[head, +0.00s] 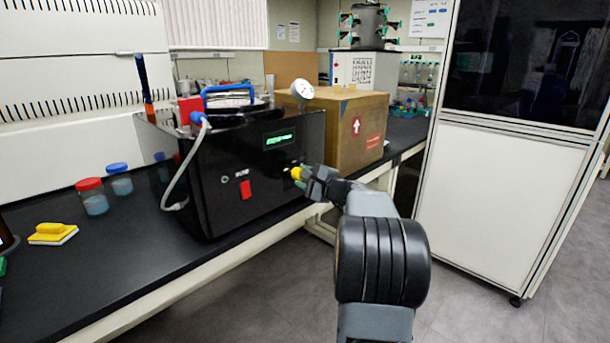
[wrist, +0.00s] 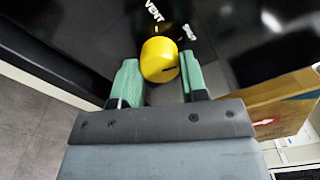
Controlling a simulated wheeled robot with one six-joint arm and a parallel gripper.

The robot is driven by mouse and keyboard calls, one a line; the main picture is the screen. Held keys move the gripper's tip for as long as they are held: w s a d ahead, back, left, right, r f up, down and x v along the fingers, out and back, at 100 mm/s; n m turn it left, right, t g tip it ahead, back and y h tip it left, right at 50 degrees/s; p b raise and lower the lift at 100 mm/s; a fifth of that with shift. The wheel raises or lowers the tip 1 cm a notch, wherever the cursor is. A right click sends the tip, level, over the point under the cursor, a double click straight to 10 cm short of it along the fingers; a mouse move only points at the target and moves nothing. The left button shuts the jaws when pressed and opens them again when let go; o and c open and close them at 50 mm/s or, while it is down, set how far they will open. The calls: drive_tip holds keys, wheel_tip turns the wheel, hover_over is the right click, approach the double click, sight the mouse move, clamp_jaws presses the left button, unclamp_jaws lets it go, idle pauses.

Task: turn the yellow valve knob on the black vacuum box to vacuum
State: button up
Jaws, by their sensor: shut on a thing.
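The black vacuum box (head: 215,180) stands on the bench, with a lit green display and a red switch on its front. The yellow valve knob (head: 296,173) sticks out of the right part of that front. My gripper (head: 305,177) reaches it from the right and is shut on the knob. In the wrist view the yellow knob (wrist: 160,55) sits between the two green fingers of my gripper (wrist: 158,65). A dark mark shows on the knob's near side. A white VENT label (wrist: 153,10) is above the knob, and a second, blurred label (wrist: 188,32) is at its upper right.
A cardboard box (head: 360,130) stands right beside the vacuum box. A white hose (head: 178,185) hangs at the box's left side. A tall white cabinet (head: 500,190) stands right.

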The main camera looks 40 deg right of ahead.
drive_tip(key=shift+m+p, duration=2.65)
drive_tip(key=shift+m, duration=1.85)
drive_tip(key=shift+f, duration=0.1)
drive_tip(key=o, duration=0.9)
drive_tip(key=shift+s, duration=0.15)
drive_tip(key=s, duration=0.4)
drive_tip(key=s+d+p, duration=0.1)
drive_tip(key=s, duration=0.4)
drive_tip(key=s+d, duration=0.1)
drive_tip(key=s, duration=0.3)
drive_tip(key=shift+s+d, duration=0.2)
